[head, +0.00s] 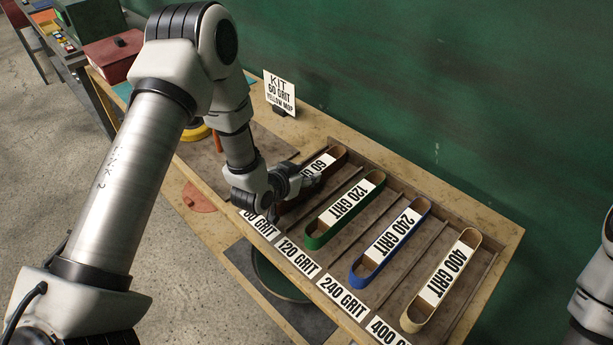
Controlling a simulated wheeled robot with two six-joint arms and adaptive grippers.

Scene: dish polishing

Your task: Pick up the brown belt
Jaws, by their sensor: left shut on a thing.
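The brown belt (340,155), with a white 60 GRIT label, lies in the leftmost compartment of the wooden rack (420,201). My left gripper (297,186) reaches down over the belt's near end and is shut on it. The gripper and wrist hide that end of the belt. The belt looks still down in its compartment; I cannot tell if it is lifted at all. My right gripper is not in view; only part of my right arm shows at the right edge.
The green 120 belt (345,209), blue 240 belt (391,243) and tan 400 belt (441,280) lie in neighbouring compartments between thin dividers. A KIT 60 GRIT YELLOW MOP card (280,93) stands behind. A red box (112,56) is at the back left.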

